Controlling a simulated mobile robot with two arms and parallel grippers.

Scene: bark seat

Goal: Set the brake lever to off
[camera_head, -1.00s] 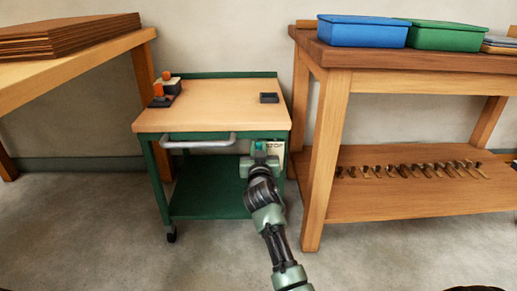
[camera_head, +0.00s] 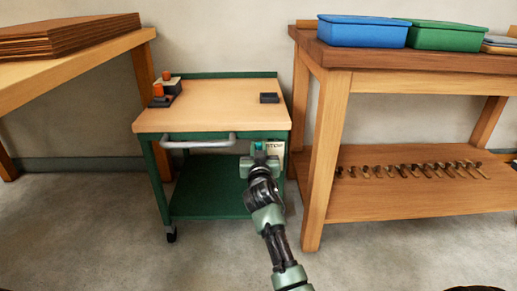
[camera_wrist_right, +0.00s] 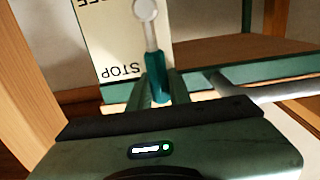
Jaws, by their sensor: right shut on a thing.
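The brake lever (camera_wrist_right: 152,36) has a pale round pivot, a thin metal arm and a teal grip (camera_wrist_right: 158,88). It is mounted on a pale plate (camera_wrist_right: 112,40) at the cart's front right; the plate also shows in the head view (camera_head: 278,150). The plate reads STOP, with a second, partly cut-off word ending in EE. The lever's grip end lies beside STOP. My right gripper (camera_head: 259,157) is shut on the teal grip, with a finger on each side in the right wrist view (camera_wrist_right: 159,84). My left gripper is not in view.
The green cart (camera_head: 205,118) has a wooden top, a grey front handle (camera_head: 198,142) and casters. Orange-topped items (camera_head: 162,92) and a small dark block (camera_head: 269,98) sit on it. A workbench (camera_head: 312,165) stands close at right, another table (camera_head: 80,65) at left.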

